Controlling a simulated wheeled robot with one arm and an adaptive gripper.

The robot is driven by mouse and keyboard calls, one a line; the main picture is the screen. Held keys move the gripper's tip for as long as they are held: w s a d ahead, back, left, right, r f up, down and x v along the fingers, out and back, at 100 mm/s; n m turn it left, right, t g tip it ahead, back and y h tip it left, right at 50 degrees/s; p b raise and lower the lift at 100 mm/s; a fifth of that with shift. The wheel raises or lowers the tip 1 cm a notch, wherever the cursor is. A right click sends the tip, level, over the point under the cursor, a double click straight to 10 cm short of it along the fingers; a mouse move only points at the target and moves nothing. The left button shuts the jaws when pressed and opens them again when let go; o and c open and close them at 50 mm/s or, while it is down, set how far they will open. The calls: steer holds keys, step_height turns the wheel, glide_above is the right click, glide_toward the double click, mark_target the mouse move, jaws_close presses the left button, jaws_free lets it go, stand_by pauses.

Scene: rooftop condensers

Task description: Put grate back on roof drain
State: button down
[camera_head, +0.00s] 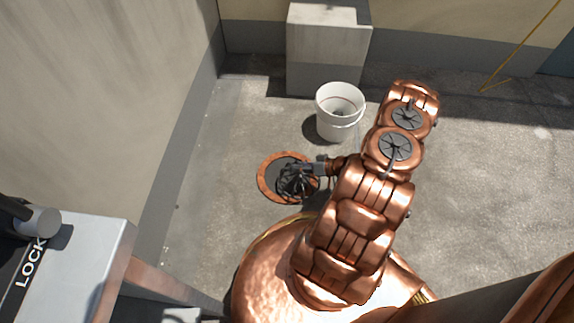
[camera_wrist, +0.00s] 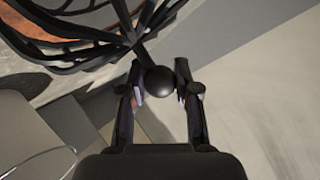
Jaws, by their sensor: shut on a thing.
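The roof drain shows in the head view as a dark round opening with a copper-coloured ring (camera_head: 265,182) on the roof floor. The black domed grate (camera_head: 295,183) is over the right part of the ring in that view; I cannot tell whether it touches the drain. My gripper (camera_head: 315,168) reaches in from the right at the grate. In the wrist view my gripper (camera_wrist: 160,80) is shut on the grate's round black knob (camera_wrist: 159,81). The grate's curved bars (camera_wrist: 85,40) fan out above the knob, with part of the copper ring (camera_wrist: 22,22) behind them.
A white bucket (camera_head: 339,126) with something inside stands just behind the drain. A grey concrete block (camera_head: 327,50) is behind the bucket. A wall (camera_head: 110,90) runs along the left, and a grey box (camera_head: 85,262) is at lower left.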

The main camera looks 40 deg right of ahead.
steer(key=w, duration=0.2)
steer(key=w+a+b, duration=0.1)
steer(key=w, duration=0.3)
steer(key=shift+w+a+f+b, duration=0.3)
steer(key=shift+a+f+b, duration=0.05)
steer(key=shift+a+f, duration=0.05)
steer(key=shift+d+f+b, duration=0.1)
steer(key=shift+f+b, duration=0.65)
steer(key=shift+f, duration=0.95)
steer(key=shift+s+f, duration=0.1)
steer(key=shift+f, duration=0.05)
steer(key=c, duration=0.8)
jaws_free()
steer(key=shift+c, duration=0.2)
